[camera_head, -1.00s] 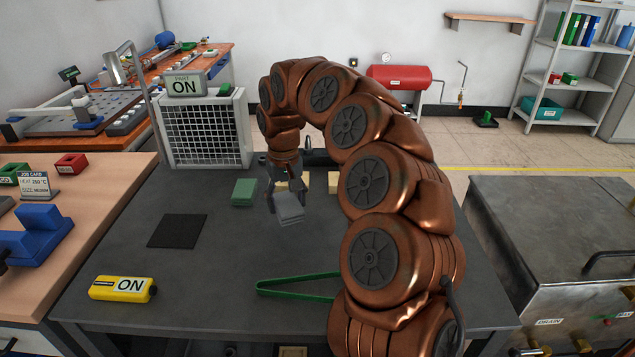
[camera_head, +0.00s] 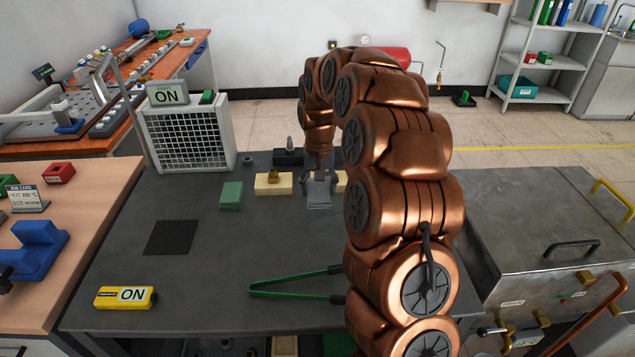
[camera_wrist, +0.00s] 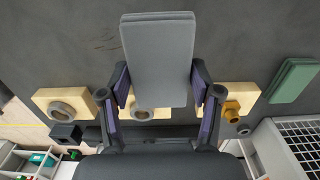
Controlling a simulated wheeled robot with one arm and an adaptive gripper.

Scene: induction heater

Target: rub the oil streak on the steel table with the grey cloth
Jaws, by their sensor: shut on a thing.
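My gripper (camera_head: 318,176) is shut on a folded grey cloth (camera_head: 318,200) over the far part of the dark steel table (camera_head: 240,265). In the wrist view the cloth (camera_wrist: 158,60) hangs out flat beyond my two fingers (camera_wrist: 160,96). I cannot tell whether it touches the table. I cannot make out the streak in the head view, where my arm covers part of the table.
A grilled unit (camera_head: 187,135) stands far left. The table's middle is clear.

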